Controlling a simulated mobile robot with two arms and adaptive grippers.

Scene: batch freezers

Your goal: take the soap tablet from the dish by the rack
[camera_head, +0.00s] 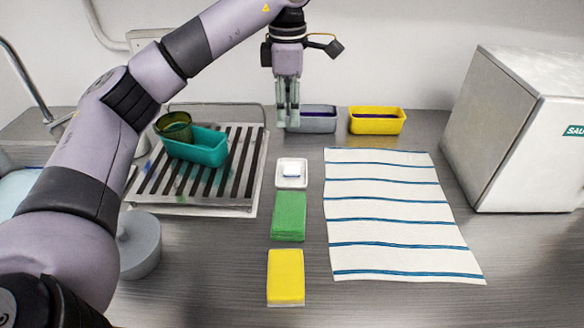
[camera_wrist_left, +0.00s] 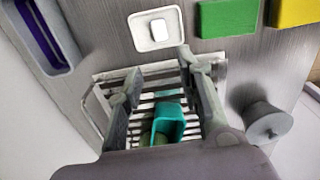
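The white soap tablet (camera_head: 291,170) lies in a small white square dish (camera_head: 292,185) to the right of the slatted drying rack (camera_head: 246,172). The wrist view shows the soap (camera_wrist_left: 159,29) and dish (camera_wrist_left: 137,41) near the top, with nothing covering them. My left gripper (camera_head: 288,120) points down, behind the dish in the head view, beside the grey tub. In the wrist view its fingers (camera_wrist_left: 158,68) are apart with nothing between them, and the dish lies beyond their tips. My right gripper is not in view.
Green (camera_head: 289,216) and yellow (camera_head: 286,277) blocks lie in front of the dish. A grey tub (camera_head: 318,124) and yellow tub (camera_head: 377,125) stand behind. A striped cloth (camera_head: 385,215) lies right.

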